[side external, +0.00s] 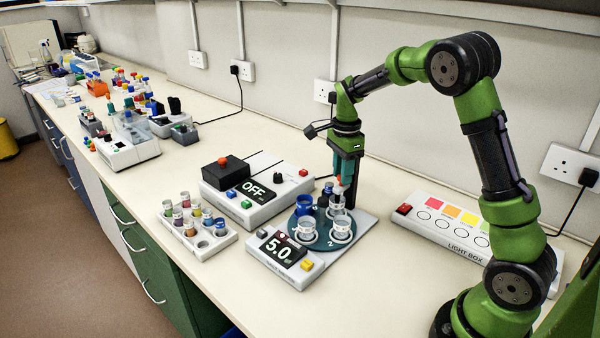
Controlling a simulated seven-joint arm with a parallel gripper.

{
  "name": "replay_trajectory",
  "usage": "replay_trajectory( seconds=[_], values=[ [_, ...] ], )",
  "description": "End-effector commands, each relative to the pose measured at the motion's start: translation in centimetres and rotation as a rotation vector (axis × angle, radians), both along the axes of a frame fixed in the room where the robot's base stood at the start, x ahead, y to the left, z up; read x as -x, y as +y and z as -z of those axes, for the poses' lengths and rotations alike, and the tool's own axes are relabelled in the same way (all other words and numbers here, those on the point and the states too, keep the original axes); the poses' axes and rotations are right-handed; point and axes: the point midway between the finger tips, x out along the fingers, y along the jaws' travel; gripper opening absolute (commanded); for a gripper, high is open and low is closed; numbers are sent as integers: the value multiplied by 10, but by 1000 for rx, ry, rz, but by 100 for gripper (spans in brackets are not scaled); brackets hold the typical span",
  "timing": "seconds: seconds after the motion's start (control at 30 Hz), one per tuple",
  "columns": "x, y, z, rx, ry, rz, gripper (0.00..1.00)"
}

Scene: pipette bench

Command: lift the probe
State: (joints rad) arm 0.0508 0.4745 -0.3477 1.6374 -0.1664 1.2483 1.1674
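My gripper (345,180) points straight down over the round blue-green turntable (318,240) of the small meter with the 5.0 display (283,251). A slim teal piece with a pale lower end (338,168), which may be the probe, shows upright at my fingers, just above the back right of the turntable. It is too small to tell whether my fingers are closed on it or whether it touches anything below. Clear cups (307,229) and a blue cup (304,205) stand on the turntable, with dark items near the back.
A box reading OFF (268,200) stands left of the turntable, and a white rack of vials (196,232) is at the front left. A light box (440,223) lies to the right. More bench equipment (128,145) stands farther left.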

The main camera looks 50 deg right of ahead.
Motion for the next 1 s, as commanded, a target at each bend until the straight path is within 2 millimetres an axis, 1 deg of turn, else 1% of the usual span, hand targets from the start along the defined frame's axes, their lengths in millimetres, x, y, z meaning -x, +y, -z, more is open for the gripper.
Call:
replay_trajectory(
  seconds=[0.03, 0.07, 0.3, 0.37, 0.5, 0.63, 0.73, 0.97, 1.0],
  values=[
    [0, 0, 0, 0, 0, 0, 4],
    [0, 0, 0, 0, 0, 0, 0],
    [0, 0, -2, 0, -1, 0, 0],
    [-1, 0, -7, 0, -2, -1, 0],
    [-1, 0, -33, 1, -5, 0, 0],
    [0, 0, -52, 1, -3, -1, 0],
    [0, 0, -58, 1, -2, -1, 0],
    [0, 0, -60, 0, -4, 0, 0],
    [0, 0, -60, 0, -4, 1, 32]
  ],
)
